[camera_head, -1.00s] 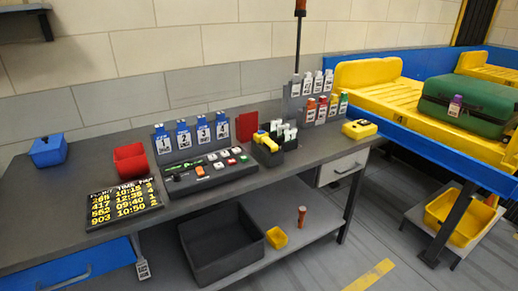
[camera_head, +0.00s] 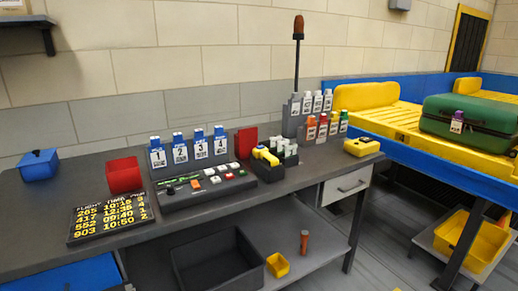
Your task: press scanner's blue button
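A yellow handheld device (camera_head: 264,156), which looks like a scanner, rests in a black holder (camera_head: 270,172) on the grey workbench. A second yellow device (camera_head: 361,147) with a dark patch on top lies at the bench's right end. I cannot tell for sure which of them is the scanner. No blue button can be made out on either at this size. Neither of my grippers is in view.
A control panel with buttons (camera_head: 205,195) lies left of the holder. A conveyor (camera_head: 400,136) carries a green suitcase (camera_head: 462,125). Bare bench shows front right.

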